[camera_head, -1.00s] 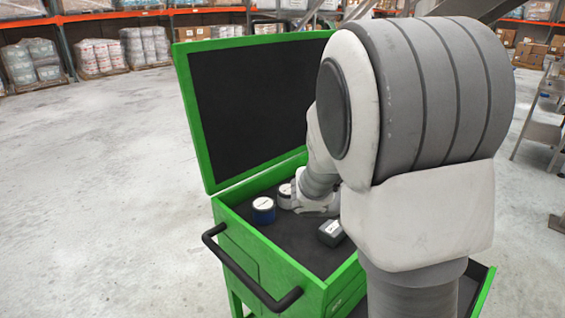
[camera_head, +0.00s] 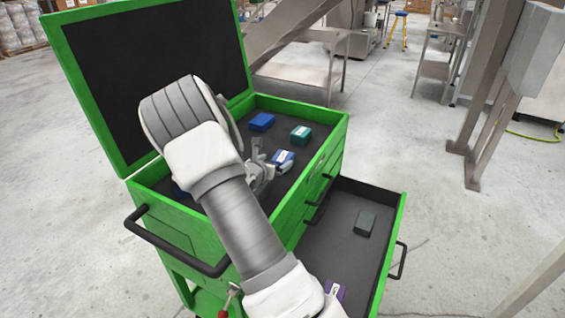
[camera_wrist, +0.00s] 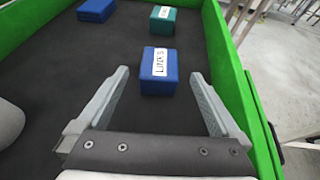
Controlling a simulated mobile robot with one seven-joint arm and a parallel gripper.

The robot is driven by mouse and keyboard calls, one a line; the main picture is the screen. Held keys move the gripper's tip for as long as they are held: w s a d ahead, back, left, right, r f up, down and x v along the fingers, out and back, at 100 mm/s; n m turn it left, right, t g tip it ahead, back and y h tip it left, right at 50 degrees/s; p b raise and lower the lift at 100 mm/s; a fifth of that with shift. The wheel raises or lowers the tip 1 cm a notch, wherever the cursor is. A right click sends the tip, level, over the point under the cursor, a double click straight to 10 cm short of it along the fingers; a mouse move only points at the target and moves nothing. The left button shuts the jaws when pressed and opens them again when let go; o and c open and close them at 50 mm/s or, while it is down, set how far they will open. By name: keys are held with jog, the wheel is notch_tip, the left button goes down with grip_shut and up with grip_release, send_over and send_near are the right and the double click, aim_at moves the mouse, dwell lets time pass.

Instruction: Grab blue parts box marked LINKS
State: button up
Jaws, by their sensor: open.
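The blue parts box marked LINKS (camera_wrist: 159,72) lies on the dark floor of the green cart's top compartment. A white label with the word LINKS runs over its top and front. In the head view the box (camera_head: 284,162) shows just right of my gripper (camera_head: 262,172). In the wrist view my gripper (camera_wrist: 157,100) is open, its two fingers apart and pointing toward the box. The box is ahead of and between the finger lines, and nothing is held.
A teal labelled box (camera_wrist: 163,20) and a plain blue box (camera_wrist: 96,10) lie farther back. The green cart's rim (camera_head: 335,135) bounds the compartment. Its raised lid (camera_head: 160,70) stands behind.

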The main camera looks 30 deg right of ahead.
aim_at(283, 156)
jog(key=x, duration=0.9)
jog(key=c, duration=1.4)
jog(key=shift+r, duration=0.15)
